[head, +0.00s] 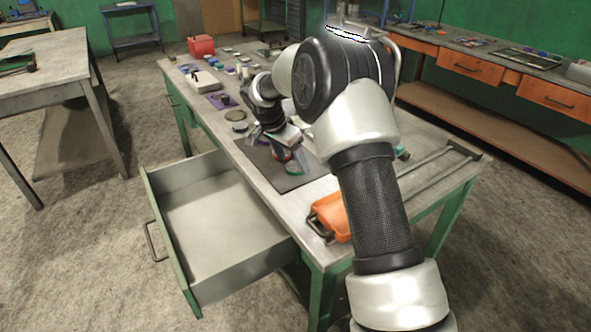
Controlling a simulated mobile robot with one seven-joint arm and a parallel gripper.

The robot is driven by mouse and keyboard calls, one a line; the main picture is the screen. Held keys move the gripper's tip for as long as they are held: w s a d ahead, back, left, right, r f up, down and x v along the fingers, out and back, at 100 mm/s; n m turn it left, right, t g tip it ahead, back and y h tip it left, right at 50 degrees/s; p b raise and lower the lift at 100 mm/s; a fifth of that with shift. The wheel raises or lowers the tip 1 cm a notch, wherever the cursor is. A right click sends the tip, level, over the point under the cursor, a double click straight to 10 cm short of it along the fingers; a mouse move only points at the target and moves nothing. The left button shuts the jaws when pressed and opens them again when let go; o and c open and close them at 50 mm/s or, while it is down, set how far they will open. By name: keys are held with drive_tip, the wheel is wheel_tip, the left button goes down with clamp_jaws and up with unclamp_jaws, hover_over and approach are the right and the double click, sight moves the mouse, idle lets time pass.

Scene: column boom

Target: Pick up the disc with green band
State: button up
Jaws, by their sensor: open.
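My gripper (286,166) is open and points down over a dark mat (266,171) near the front of the workbench (305,198). A small round thing with a green edge (291,177) shows on the mat, at and partly behind the fingertips. It looks like the disc with green band, but the fingers hide much of it. I cannot tell whether the fingers touch it.
An open, empty drawer (215,207) juts out at the bench's left. An orange tool (333,217) lies at the front edge. Round dark-topped discs (236,115) stand left of my arm. A red box (201,45) and several small items fill the far end.

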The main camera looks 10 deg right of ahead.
drive_tip(key=shift+x, duration=1)
drive_tip(key=shift+r, duration=0.1)
drive_tip(key=c, duration=1.3)
drive_tip(key=shift+c, duration=0.7)
drive_tip(key=shift+w+r, duration=0.1)
